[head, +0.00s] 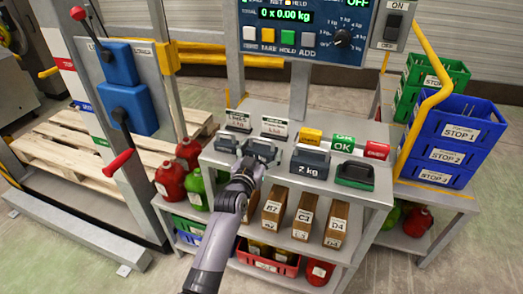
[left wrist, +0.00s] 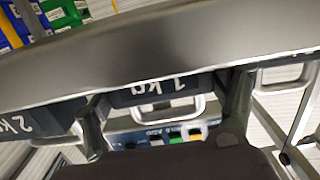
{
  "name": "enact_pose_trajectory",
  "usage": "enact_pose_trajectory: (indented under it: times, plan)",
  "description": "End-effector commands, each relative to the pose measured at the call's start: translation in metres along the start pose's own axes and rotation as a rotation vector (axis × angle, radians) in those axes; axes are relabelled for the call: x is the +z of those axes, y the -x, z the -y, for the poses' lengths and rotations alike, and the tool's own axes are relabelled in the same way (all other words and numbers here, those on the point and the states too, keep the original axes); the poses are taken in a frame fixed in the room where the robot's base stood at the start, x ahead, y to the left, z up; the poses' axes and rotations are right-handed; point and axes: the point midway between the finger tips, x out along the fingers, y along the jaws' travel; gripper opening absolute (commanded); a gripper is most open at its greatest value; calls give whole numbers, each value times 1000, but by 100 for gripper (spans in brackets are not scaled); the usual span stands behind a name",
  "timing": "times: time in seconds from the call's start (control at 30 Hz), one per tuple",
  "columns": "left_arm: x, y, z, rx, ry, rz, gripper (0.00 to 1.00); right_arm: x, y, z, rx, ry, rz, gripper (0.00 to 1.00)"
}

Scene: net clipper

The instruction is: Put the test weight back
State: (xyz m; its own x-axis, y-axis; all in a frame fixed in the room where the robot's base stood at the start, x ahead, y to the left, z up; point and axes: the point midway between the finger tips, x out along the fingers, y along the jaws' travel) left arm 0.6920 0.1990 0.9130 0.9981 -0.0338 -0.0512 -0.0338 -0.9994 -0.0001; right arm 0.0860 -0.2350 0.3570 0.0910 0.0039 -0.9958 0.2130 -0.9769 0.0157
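A dark grey 1 kg weight (left wrist: 155,88) shows upside down in the left wrist view, its light-edged handle below the lettering. In the head view a dark weight (head: 264,149) stands on the grey bench top at my left gripper (head: 249,166), partly hidden by it. My left gripper (left wrist: 165,112) has its fingers wide apart, one on each side of the 1 kg weight, with narrow gaps visible. A 2 kg weight (head: 310,163) stands to the right; it also shows in the left wrist view (left wrist: 22,125). Another dark weight-like block (head: 227,142) is to the left. My right gripper is out of view.
Label stands (head: 274,127) are behind the weights. The scale panel (head: 300,28) reads 0 x 0.00 kg. Cartons (head: 305,216) stand below; blue crates (head: 445,145) at right.

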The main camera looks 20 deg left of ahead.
Motion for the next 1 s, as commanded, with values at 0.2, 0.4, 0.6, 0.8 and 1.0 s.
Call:
enact_pose_trajectory:
  times: [0.2,0.4,0.6,0.8,1.0]
  plan:
    - [0,0,0,0,0,0,95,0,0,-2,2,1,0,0]
    - [0,0,0,0,0,0,95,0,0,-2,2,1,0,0]
    - [-1,5,0,0,0,0,95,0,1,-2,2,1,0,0]
    - [0,37,0,0,1,1,95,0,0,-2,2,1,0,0]
    - [0,80,0,0,0,2,95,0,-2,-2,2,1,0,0]
